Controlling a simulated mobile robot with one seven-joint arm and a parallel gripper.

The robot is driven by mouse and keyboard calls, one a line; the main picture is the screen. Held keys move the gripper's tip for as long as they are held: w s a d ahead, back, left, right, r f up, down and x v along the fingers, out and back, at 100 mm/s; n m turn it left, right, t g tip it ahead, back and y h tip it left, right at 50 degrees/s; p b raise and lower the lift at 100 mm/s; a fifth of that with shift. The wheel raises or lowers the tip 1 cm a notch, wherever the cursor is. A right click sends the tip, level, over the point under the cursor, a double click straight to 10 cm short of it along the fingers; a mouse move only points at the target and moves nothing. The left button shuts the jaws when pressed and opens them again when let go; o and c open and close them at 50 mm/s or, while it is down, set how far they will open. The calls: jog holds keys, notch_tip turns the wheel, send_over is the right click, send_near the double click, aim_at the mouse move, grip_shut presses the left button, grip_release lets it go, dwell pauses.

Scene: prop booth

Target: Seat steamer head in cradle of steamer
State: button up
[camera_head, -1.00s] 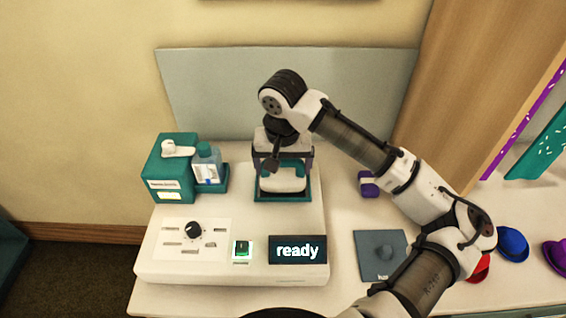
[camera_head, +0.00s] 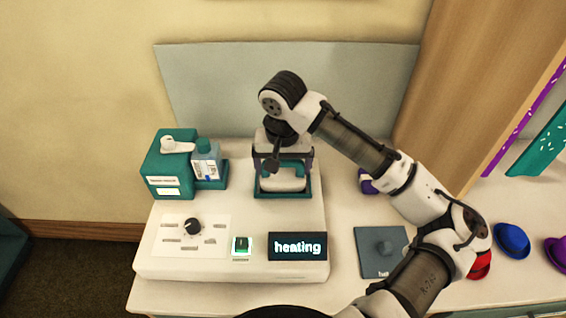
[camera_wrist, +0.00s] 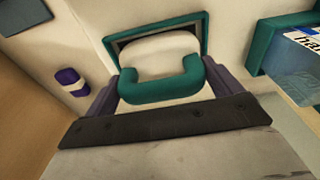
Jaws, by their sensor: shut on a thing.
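The steamer (camera_head: 160,262) is a white console with a dark knob, a lit green button and a display reading "heating". Its cradle (camera_head: 308,190) is a teal rectangular frame on the console's back right; the teal rim also shows in the wrist view (camera_wrist: 205,30). The steamer head (camera_head: 283,184) is white with a teal looped handle, which shows in the wrist view (camera_wrist: 160,92). My gripper (camera_head: 283,160) is over the cradle, its fingers on both sides of the handle, shut on the head. The head appears within the frame; its underside and seating depth are hidden.
A purple and white object (camera_wrist: 70,82) lies right of the console. A grey-blue plate (camera_head: 381,265) and several coloured hats (camera_head: 511,240) are further right. A grey panel stands behind.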

dwell(0.3)
jog(key=o, duration=1.1)
jog(key=shift+o, duration=0.2)
notch_tip(320, 180, up, 14)
jog(key=s+b, duration=0.1)
jog(key=shift+s, duration=0.35)
jog(key=shift+f, duration=0.2)
